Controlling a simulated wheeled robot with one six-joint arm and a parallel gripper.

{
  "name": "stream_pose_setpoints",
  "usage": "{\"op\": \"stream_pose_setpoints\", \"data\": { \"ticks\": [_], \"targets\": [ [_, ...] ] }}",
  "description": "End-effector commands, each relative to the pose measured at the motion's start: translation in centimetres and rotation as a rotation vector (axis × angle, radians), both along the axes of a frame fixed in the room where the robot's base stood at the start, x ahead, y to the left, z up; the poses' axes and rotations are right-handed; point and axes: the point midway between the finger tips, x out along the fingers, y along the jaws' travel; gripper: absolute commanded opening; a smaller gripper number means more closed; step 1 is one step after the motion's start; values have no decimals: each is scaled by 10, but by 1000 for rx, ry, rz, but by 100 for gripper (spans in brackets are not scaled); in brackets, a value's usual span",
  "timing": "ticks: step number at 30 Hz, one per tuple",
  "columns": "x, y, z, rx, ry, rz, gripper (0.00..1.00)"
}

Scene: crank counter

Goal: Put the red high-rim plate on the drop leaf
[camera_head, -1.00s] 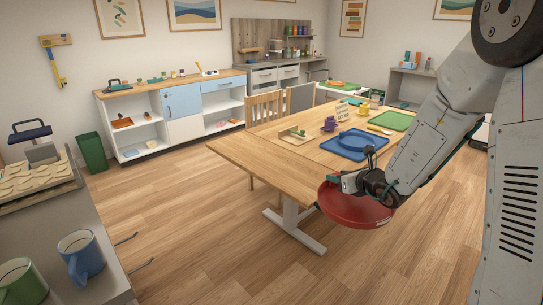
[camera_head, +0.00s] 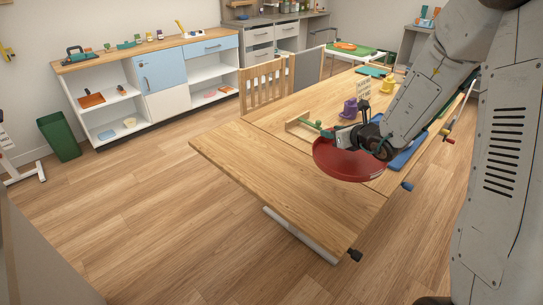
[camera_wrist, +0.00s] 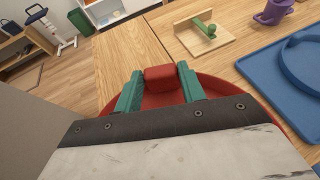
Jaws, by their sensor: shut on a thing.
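The red high-rim plate (camera_head: 345,165) is held in the air, tilted slightly, over the table near the seam of the drop leaf. My gripper (camera_head: 347,138) is shut on a red raised part of the plate. In the wrist view, the green fingers of my gripper (camera_wrist: 160,84) close on that part, and the plate's rim (camera_wrist: 240,95) curves away to the right. The drop leaf (camera_head: 265,165) is the bare wooden end of the table. It looks level with the main top, and a seam divides them. My gripper hides part of the plate.
On the main top are a small wooden board with a green piece (camera_wrist: 205,35), a purple cup (camera_head: 348,108), a yellow cup (camera_head: 387,87) and a blue tray (camera_wrist: 285,85). Knobs (camera_head: 354,255) stick out along the table's near side.

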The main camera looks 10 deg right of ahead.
Motion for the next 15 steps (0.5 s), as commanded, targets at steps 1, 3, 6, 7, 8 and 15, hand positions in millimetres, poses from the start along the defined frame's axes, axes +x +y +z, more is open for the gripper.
{"op": "stream_pose_setpoints", "data": {
  "ticks": [1, 3, 6, 7, 8, 15],
  "targets": [
    [0, -9, -12, -4, 5, 17, 6],
    [-1, -20, -32, -13, 8, 65, 6],
    [-8, -35, -62, -17, 9, 144, 6],
    [-10, -39, -70, -16, 8, 168, 6],
    [-13, -42, -78, -14, 9, 189, 6],
    [-31, -53, -113, 8, 5, 297, 6]
  ]
}}
